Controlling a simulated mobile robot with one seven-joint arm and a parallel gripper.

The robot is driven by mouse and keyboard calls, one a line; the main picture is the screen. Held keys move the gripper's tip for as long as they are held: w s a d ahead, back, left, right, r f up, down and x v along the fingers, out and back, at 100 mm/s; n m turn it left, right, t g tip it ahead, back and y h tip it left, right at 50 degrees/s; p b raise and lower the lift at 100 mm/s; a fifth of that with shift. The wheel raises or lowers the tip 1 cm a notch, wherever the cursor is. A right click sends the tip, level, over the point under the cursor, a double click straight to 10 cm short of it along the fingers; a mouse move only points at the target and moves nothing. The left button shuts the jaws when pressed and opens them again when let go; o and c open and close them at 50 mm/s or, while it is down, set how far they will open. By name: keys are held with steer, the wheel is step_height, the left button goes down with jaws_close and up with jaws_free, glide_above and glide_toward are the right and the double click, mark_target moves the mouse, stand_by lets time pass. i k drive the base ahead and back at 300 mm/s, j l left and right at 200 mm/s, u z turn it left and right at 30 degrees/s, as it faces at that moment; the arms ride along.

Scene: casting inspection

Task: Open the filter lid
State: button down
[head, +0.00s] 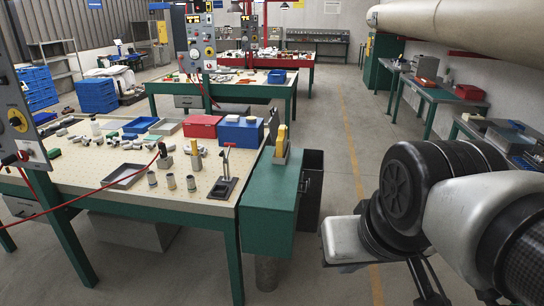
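I cannot make out a filter or its lid for certain in the head view. A green cabinet (269,218) stands at the right end of the near workbench (215,206). A dark open-topped bin (312,186) stands against its right side. My arm fills the right side of the view, with white and black links. My gripper cannot be made out; only thin dark parts show below the arm at the bottom edge.
The near bench holds a grey tray (124,176), a red box (202,126), a blue box (241,132) and several metal castings. Blue crates (97,95) stand at left. A side bench (437,92) lines the right wall. The aisle floor (340,120) is clear.

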mark_target(270, 187)
steer(key=k+l+u, duration=0.1)
steer(key=k+l, duration=0.3)
steer(key=l, duration=0.15)
steer(key=i+l+u, duration=0.1)
steer(key=i, duration=0.5)
steer(key=i+l+u, duration=0.1)
steer(key=i+l, duration=0.25)
steer(key=i, duration=0.2)
steer(key=i+l+u, duration=0.15)
steer(key=i+l, duration=0.2)
steer(key=i, duration=0.2)
steer(key=i+l+u, duration=0.1)
steer(key=i+l, duration=0.25)
steer(key=i, duration=0.2)
